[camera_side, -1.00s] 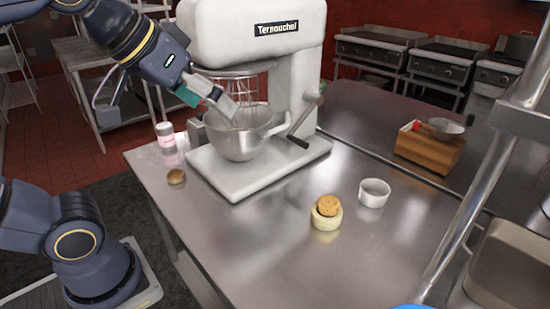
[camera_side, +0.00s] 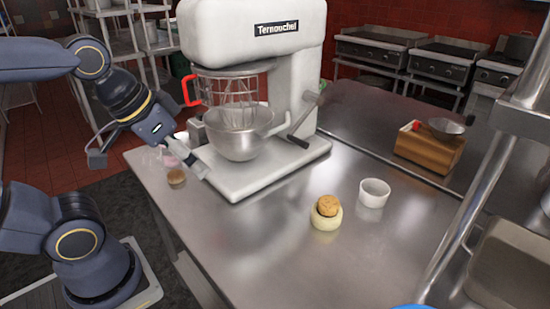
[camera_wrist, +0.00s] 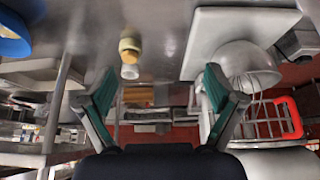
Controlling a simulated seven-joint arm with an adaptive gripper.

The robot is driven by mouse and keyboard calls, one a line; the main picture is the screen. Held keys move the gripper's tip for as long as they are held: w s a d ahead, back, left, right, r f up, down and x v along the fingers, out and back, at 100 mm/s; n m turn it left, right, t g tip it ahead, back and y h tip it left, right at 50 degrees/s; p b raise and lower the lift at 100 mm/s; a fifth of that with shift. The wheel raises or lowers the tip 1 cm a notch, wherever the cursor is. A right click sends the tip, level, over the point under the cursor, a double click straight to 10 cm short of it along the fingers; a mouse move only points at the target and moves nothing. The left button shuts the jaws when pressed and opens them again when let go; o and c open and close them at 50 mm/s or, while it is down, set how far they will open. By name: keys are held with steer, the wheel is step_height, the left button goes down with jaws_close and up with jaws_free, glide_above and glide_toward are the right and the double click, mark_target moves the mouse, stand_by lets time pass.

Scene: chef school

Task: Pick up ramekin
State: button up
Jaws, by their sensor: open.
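The ramekin (camera_side: 374,192) is a small white round dish, upright and apparently empty, on the steel table right of the mixer. In the wrist view a small white dish (camera_wrist: 130,72), likely the ramekin, shows beyond a cream pot, between the finger lines. My gripper (camera_side: 192,160) is low over the table's left part, by the front left corner of the mixer base, far left of the ramekin. Its two fingers stand wide apart in the wrist view (camera_wrist: 158,85) with nothing between them.
A cream pot (camera_side: 325,221) with a brown bun-like top stands front left of the ramekin. A white stand mixer (camera_side: 312,70) with a steel bowl (camera_side: 240,145) is beside my gripper. A small brown item (camera_side: 176,177) lies at the left edge. A wooden box (camera_side: 428,152) stands at back right.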

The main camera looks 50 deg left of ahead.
steer(key=shift+o, duration=0.2)
steer(key=w+d+r+m+t, duration=0.2)
steer(key=w+r, duration=0.9)
steer(key=w, duration=0.2)
steer(key=m+g+h, duration=0.2)
steer(key=m+g, duration=0.1)
glide_above(374, 191)
steer(key=s, duration=0.5)
step_height(374, 191, down, 29)
steer(key=shift+f, duration=0.1)
steer(key=x, duration=0.5)
steer(key=shift+d+f, duration=0.3)
steer(key=shift+f, duration=0.05)
